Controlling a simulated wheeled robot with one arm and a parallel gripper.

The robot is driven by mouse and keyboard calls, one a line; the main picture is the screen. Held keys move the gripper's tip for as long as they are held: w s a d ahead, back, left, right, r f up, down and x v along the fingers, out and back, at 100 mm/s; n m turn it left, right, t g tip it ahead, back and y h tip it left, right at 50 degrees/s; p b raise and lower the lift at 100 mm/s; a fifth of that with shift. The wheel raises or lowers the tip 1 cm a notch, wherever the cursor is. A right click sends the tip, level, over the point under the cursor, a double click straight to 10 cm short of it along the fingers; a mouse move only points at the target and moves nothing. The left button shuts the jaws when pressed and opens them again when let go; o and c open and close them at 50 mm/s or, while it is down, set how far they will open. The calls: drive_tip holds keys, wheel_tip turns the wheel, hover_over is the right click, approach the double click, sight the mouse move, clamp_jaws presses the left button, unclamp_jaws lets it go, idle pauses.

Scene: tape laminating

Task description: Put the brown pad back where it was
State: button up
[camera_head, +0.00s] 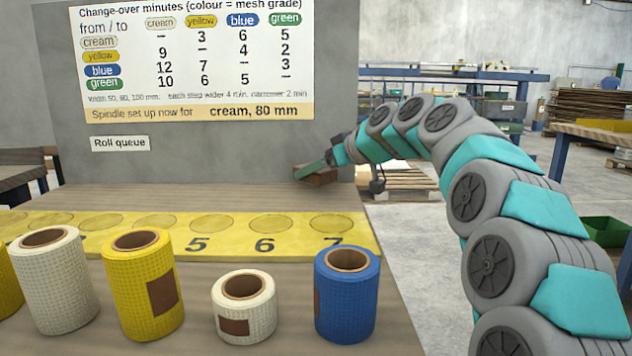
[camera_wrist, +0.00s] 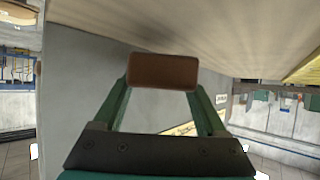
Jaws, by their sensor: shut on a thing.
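The brown pad (camera_wrist: 162,71) is a small brown block held between the two green fingers of my gripper (camera_wrist: 163,85) in the wrist view. In the head view my gripper (camera_head: 312,171) is at the back right of the table, by the grey panel, with the brown pad (camera_head: 321,178) at its fingertips. The pad is at or just above the table top; I cannot tell whether it touches. The fingers hide part of the pad in the head view.
A yellow numbered strip (camera_head: 365,240) runs across the table (camera_head: 283,196). In front stand rolls: white (camera_head: 55,290), yellow (camera_head: 125,290), short cream (camera_head: 262,315) and blue (camera_head: 362,300). A grey panel (camera_head: 200,165) with a chart (camera_head: 190,60) rises behind. The table's back right is clear.

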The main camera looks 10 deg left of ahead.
drive_tip(key=shift+f, duration=1.45)
drive_tip(key=o, duration=1.3)
drive_tip(key=shift+r, duration=0.1)
drive_tip(key=v, duration=1.2)
